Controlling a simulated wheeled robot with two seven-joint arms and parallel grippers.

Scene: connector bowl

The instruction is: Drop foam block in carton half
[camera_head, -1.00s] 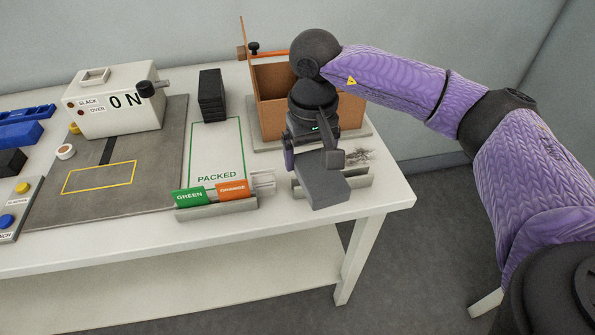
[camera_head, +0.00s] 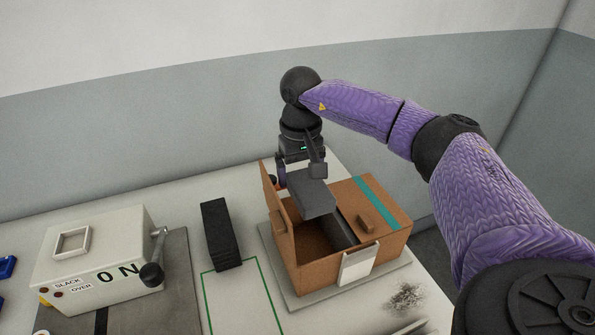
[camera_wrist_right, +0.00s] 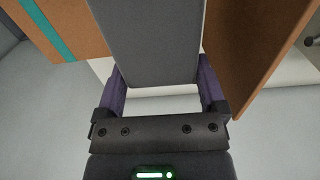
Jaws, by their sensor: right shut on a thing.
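My right gripper (camera_head: 300,172) is shut on a dark grey foam block (camera_head: 312,197). It holds the block over the open half of a brown carton (camera_head: 307,272). In the right wrist view the block (camera_wrist_right: 148,40) sits between the two fingers (camera_wrist_right: 160,88). The carton's left side has an upright flap (camera_head: 276,205). Its right half is covered by a lid with a teal stripe (camera_head: 384,204). A dark grey piece (camera_head: 342,230) shows inside the carton beside the covered half. The block hides part of the opening. My left gripper is not in view.
The carton stands on a grey plate (camera_head: 283,289) on the white table. A black stack (camera_head: 220,235) stands to its left, behind a green outline. A white box with a lever (camera_head: 95,255) is further left. Dark shreds (camera_head: 405,296) lie at the front right.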

